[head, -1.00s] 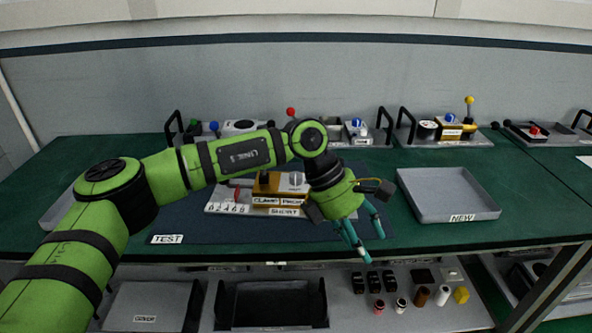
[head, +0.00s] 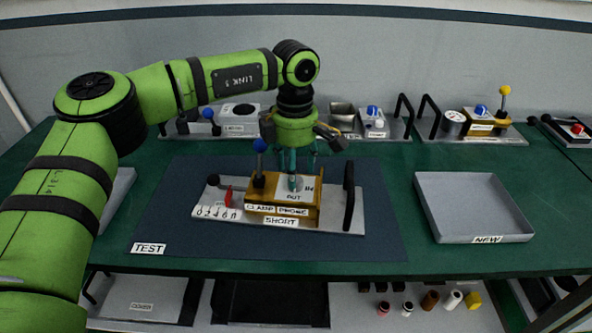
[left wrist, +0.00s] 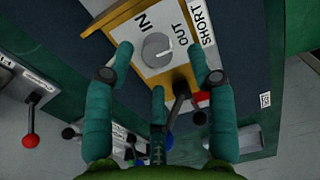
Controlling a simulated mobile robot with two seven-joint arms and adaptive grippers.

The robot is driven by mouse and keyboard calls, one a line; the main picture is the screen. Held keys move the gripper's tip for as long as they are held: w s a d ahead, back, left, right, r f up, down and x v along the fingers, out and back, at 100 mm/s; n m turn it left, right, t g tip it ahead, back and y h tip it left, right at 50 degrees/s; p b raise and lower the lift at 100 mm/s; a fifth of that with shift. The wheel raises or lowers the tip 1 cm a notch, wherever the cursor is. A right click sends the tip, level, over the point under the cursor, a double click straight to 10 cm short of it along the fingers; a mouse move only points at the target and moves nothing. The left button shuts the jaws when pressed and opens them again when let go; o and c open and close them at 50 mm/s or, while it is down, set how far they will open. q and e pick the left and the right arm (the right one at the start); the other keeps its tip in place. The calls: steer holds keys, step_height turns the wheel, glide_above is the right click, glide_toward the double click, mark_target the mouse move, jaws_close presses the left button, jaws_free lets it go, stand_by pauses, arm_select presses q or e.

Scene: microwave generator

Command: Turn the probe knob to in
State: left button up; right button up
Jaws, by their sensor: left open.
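The pointer leans toward the OUT side. In the left wrist view the open fingers (left wrist: 160,62) are spread around the knob, with a visible gap on each side. My right gripper is not in view.
A blue-balled lever (head: 260,161) stands left of the knob and a black handle (head: 349,195) to its right. The fixture base (head: 337,220) lies on a dark mat (head: 180,215). A grey tray (head: 470,205) labelled NEW is at right. Other fixtures line the back.

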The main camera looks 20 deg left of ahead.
arm_select(q)
step_height(320, 180, down, 2)
steer(key=shift+w+f, duration=0.1)
steer(key=shift+w, duration=0.05)
steer(key=shift+f, duration=0.35)
jaws_close()
steer(key=n+b, duration=0.1)
steer(key=n, duration=0.3)
steer(key=shift+f+b, duration=0.15)
steer(key=shift+b, duration=0.25)
steer(key=n+b, duration=0.2)
steer(key=n, duration=0.2)
steer(key=n+b, duration=0.1)
steer(key=n, duration=0.4)
steer(key=shift+n+b, duration=0.35)
steer(key=shift+n, duration=0.05)
steer(key=n+b, duration=0.1)
steer(key=n, duration=0.3)
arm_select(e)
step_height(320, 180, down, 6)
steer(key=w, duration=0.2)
